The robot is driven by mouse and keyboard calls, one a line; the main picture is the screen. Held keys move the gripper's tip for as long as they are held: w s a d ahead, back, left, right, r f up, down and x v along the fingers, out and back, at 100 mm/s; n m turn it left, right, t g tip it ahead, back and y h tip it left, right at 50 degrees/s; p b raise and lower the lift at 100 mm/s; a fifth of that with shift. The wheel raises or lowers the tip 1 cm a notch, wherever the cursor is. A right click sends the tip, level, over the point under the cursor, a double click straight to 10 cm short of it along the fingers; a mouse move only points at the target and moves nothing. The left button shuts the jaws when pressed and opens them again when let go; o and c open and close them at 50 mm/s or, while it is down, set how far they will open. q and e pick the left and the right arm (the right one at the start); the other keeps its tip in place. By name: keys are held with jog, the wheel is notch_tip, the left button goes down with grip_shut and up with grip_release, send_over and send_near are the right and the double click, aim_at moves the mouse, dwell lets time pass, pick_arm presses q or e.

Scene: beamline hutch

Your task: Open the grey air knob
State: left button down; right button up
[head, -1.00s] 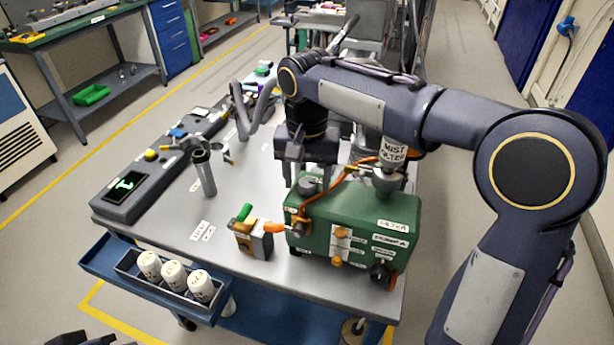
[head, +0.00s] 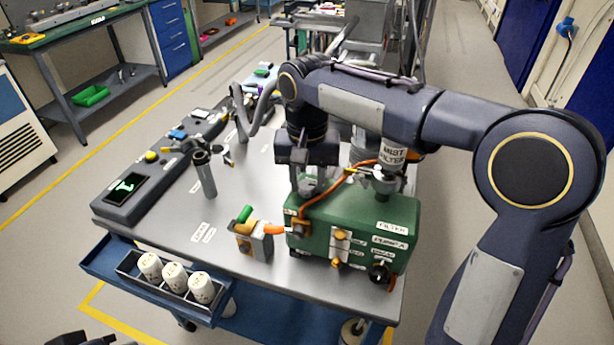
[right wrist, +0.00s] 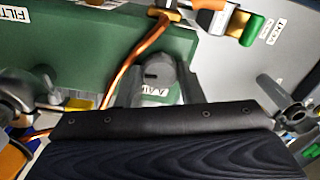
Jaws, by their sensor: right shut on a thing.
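The green pump housing (head: 365,215) stands at the right front of the grey cart top. The grey air knob (right wrist: 157,72) sits on the housing's top at its left end; in the head view the fingers mostly hide it. My right gripper (head: 309,188) reaches down from above and is shut on the knob. The right wrist view shows the knob between its two fingers (right wrist: 155,80), with a partly hidden white label beside it. At the bottom left of the head view, dark parts (head: 80,339) may belong to my left gripper; its jaws cannot be made out.
An orange hose (head: 325,192) runs close beside the right fingers. A mist filter (head: 391,160) rises behind the housing, and a black knob (head: 380,272) is on its front. A small box with a green top (head: 246,214) stands left. Bare cart top (head: 225,225) lies further left.

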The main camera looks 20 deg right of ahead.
jog(key=n+p, duration=0.2)
jog(key=n, duration=0.3)
jog(key=shift+r+p, duration=0.2)
jog(key=shift+p, duration=0.2)
jog(key=n+p, duration=0.2)
jog(key=n, duration=0.4)
jog(key=shift+p, duration=0.3)
jog(key=n+p, duration=0.2)
jog(key=n, duration=0.4)
jog(key=shift+n, duration=0.4)
jog(key=shift+f+n+p, duration=0.1)
jog(key=shift+n+p, duration=0.8)
jog(key=shift+n, duration=1.7)
jog(key=o, duration=1)
